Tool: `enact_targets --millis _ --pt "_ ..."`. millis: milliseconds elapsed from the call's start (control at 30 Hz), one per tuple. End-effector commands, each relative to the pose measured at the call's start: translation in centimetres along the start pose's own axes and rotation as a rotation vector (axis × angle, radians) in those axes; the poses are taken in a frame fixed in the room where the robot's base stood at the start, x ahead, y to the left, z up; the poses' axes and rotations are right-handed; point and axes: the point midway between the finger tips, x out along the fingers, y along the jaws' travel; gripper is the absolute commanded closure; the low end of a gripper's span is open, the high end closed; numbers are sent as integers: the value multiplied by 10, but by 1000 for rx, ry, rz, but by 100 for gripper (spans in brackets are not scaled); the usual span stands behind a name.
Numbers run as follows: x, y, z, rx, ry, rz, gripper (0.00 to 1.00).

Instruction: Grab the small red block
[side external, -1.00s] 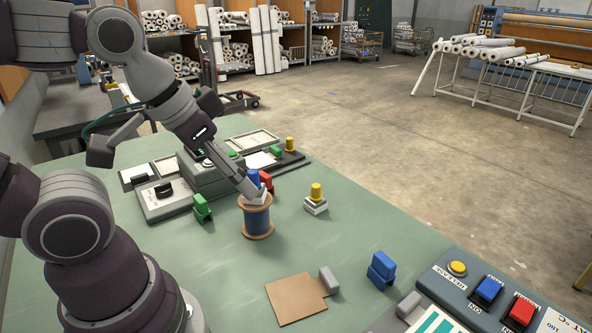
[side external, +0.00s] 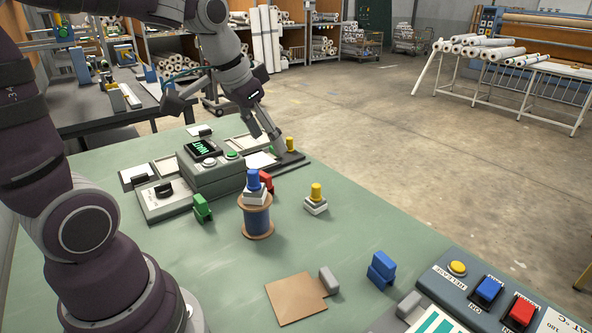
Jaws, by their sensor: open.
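The small red block (side external: 266,181) stands on the green table, just behind and right of a wooden spool wound with blue (side external: 257,220). Its left and lower parts are hidden by the spool and the piece on top of it. A blue knob on a pale base (side external: 254,186) sits upright on the spool. My gripper (side external: 271,145) is open and looks empty.
A green block (side external: 202,208) stands left of the spool, and a yellow knob on a pale base (side external: 316,199) stands right. The console (side external: 212,170) lies behind. A blue block (side external: 381,270), brown plate (side external: 296,298) and button panel (side external: 490,296) are in front. Table between them is clear.

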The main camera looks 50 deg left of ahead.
Motion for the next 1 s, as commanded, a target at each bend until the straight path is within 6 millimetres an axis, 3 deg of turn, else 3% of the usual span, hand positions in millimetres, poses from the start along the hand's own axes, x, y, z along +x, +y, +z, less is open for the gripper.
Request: enact_targets --millis 100,200,300,400,1000 --pt "42 -54 -22 -37 -39 -1 44" --pt "76 -98 -24 -67 -45 9 44" --pt "102 -130 -18 -93 -39 18 44" --pt "115 -148 -12 -108 -33 21 44" --pt "214 -150 -4 -112 -32 24 44"
